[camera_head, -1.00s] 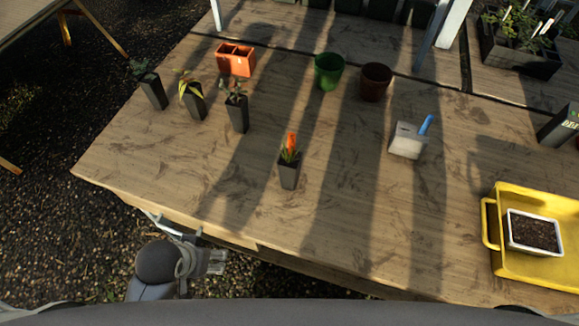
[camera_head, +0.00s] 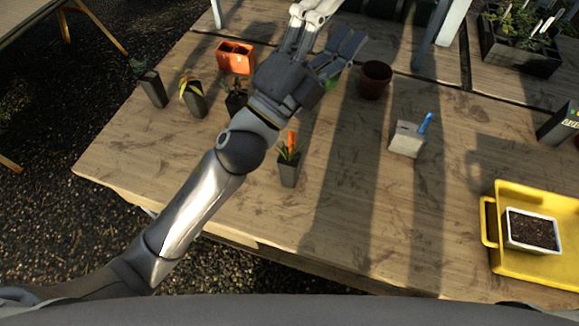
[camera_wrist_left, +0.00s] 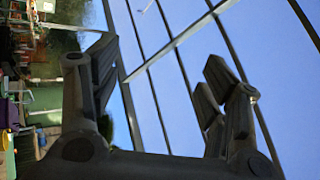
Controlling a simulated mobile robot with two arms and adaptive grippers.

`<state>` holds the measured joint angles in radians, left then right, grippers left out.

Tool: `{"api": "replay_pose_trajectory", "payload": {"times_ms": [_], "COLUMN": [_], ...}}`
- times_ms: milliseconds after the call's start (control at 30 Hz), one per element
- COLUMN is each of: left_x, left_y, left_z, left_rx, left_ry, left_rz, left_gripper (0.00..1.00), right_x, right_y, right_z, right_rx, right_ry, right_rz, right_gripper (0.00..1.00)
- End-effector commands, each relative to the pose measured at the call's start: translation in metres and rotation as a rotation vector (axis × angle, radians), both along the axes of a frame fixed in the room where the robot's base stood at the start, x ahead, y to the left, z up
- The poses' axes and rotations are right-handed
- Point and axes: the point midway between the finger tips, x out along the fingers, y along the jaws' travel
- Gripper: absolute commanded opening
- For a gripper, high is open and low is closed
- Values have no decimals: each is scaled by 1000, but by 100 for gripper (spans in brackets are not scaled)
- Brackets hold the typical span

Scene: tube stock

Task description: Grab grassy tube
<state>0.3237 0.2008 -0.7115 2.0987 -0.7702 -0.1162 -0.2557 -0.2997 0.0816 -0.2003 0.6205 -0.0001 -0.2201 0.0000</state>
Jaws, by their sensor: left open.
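A dark square tube with narrow grassy leaves and an orange tag (camera_head: 289,172) stands upright near the table's middle, just right of my left forearm. Farther left stand a tube with yellow-green leaves (camera_head: 195,103), a tube with a small dark plant (camera_head: 154,90), and a third tube (camera_head: 236,103) partly hidden by my arm. My left gripper (camera_head: 332,26) is open and empty, raised above the back of the table, beyond the orange-tagged tube. In the left wrist view its spread fingers (camera_wrist_left: 160,62) show against sky and roof bars. My right gripper is not in view.
An orange double pot (camera_head: 235,58) and a brown pot (camera_head: 375,82) stand at the back; a green pot (camera_head: 333,82) is mostly hidden by my gripper. A pale block with a blue-handled tool (camera_head: 407,140) and a yellow tray (camera_head: 490,262) are at right. The front middle is clear.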

Motion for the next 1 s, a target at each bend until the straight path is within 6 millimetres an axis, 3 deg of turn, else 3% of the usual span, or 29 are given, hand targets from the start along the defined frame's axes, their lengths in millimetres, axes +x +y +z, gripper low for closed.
{"api": "replay_pose_trajectory", "payload": {"times_ms": [100,200,333,467,633,800,900,1000], "left_x": [-41,-79,-120,-143,-136,-87,-53,-26], "left_y": [-51,-88,-121,-133,-110,-47,-3,34], "left_z": [21,17,-15,-67,-147,-205,-217,-217], "left_rx": [163,316,532,777,1141,1553,1777,1952], "left_ry": [-296,-538,-836,-1107,-1401,-1580,-1612,-1606], "left_rz": [-135,-252,-411,-578,-819,-1079,-1220,-1331], "left_gripper": [69,69,69,69,69,69,69,69], "right_x": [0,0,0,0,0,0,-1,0], "right_y": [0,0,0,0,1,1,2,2], "right_z": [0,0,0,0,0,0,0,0], "right_rx": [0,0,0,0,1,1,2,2], "right_ry": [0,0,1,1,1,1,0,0], "right_rz": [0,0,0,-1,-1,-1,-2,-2], "right_gripper": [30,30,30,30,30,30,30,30]}}
